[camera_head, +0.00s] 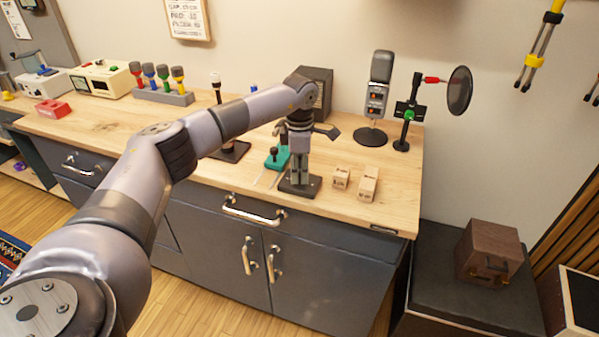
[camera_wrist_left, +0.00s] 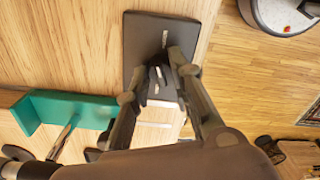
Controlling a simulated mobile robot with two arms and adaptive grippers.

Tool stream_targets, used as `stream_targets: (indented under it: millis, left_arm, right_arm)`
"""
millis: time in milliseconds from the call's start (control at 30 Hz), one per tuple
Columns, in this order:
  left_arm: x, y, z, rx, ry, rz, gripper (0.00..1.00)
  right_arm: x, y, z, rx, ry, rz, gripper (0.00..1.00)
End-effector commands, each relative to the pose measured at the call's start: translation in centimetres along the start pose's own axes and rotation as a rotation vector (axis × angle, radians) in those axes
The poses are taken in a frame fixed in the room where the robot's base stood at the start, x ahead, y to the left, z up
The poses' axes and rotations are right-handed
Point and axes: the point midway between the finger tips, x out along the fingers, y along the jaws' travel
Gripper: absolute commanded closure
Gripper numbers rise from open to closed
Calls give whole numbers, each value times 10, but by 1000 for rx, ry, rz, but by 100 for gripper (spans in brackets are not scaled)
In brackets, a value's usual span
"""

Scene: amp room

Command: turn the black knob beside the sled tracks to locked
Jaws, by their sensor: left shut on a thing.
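My left gripper (camera_head: 299,178) points straight down over a dark base plate (camera_head: 311,190) at the front edge of the wooden bench. In the left wrist view the fingers (camera_wrist_left: 160,78) are closed together over the dark plate (camera_wrist_left: 140,30), shut on the black knob, which they mostly hide. A short pale mark (camera_wrist_left: 165,38) shows on the plate just beyond the fingertips. The knob's exact angle cannot be told. A teal sled (camera_head: 272,162) with a dark handle stands just left of the gripper, apart from it; it also shows in the left wrist view (camera_wrist_left: 70,108). My right gripper is not in view.
Two small wooden blocks (camera_head: 367,188) lie right of the plate. A grey microphone (camera_head: 378,95) and a stand with a round black disc (camera_head: 459,90) are behind them. A bench drawer handle (camera_head: 250,210) is below the front edge. Bare bench lies at the right.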

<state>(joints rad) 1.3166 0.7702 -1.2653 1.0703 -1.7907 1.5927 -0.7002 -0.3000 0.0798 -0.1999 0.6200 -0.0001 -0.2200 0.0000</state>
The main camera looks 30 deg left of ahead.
Motion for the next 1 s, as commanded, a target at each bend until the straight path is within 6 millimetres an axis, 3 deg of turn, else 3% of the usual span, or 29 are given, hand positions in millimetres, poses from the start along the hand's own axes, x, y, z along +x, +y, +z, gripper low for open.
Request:
stream_targets:
  millis: [500,1000]
  left_arm:
    - [-2,1,1,326,-3,3,100]
    - [-2,0,0,382,-2,2,100]
  right_arm:
    - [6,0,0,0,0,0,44]
    - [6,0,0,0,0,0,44]
